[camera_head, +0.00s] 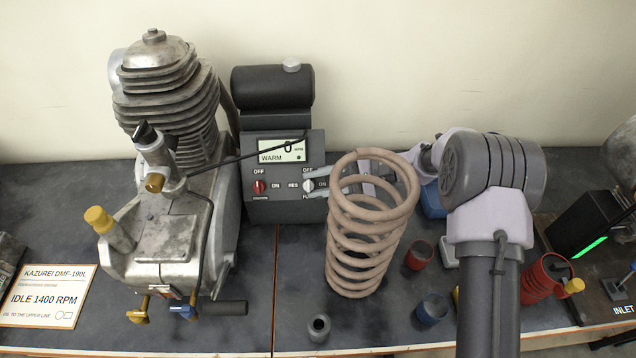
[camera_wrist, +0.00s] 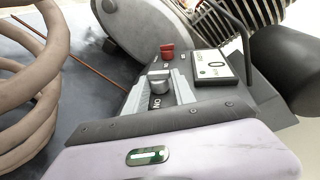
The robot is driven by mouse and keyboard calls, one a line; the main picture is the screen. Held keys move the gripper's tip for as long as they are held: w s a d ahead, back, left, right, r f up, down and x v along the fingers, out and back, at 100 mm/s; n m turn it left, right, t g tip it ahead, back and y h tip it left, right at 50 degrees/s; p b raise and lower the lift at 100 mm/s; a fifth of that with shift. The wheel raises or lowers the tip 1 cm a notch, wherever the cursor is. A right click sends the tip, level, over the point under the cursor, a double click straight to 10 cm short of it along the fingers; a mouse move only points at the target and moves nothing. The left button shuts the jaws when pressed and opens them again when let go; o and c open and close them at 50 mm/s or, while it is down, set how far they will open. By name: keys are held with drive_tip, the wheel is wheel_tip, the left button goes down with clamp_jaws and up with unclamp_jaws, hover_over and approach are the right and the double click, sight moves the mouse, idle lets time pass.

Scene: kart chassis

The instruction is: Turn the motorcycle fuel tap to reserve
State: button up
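The fuel tap is a light grey knob (camera_head: 308,186) on the right of the dark control panel's face, with OFF above it, RES to its left and ON to its right. In the wrist view the tap (camera_wrist: 158,84) stands between the two light grey fingers of my gripper (camera_wrist: 159,92). The fingers straddle it, with dark panel and the word ON showing between them. In the head view my gripper (camera_head: 318,183) reaches the panel from the right. The fingers look open; firm contact with the knob is not visible. The knob's exact pointing direction is unclear.
A red switch (camera_head: 259,186) sits left of the tap, below a display (camera_head: 282,151) reading WARM and 0. A large coil spring (camera_head: 370,225) stands close to the right of the panel, near my arm. The engine (camera_head: 170,200) stands on the left. Small cups (camera_head: 419,256) are in front.

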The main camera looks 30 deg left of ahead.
drive_tip(key=shift+f, duration=0.15)
clamp_jaws()
drive_tip(key=shift+s, duration=0.1)
drive_tip(key=shift+f+h, duration=0.15)
drive_tip(key=shift+h, duration=0.15)
drive_tip(key=shift+n+h, duration=0.3)
drive_tip(key=h, duration=0.1)
drive_tip(key=n+h+p, duration=0.1)
drive_tip(key=r+n+g+h+p, duration=0.1)
drive_tip(key=shift+a+h, duration=0.25)
drive_tip(key=shift+h, duration=0.05)
drive_tip(key=shift+w+a+n+h+p, duration=0.1)
drive_tip(key=shift+n+h+p, duration=0.3)
drive_tip(key=shift+h+p, duration=0.35)
drive_tip(key=shift+w+a+n+h+p, duration=0.1)
drive_tip(key=shift+n+h+p, duration=0.3)
drive_tip(key=shift+h+p, duration=0.35)
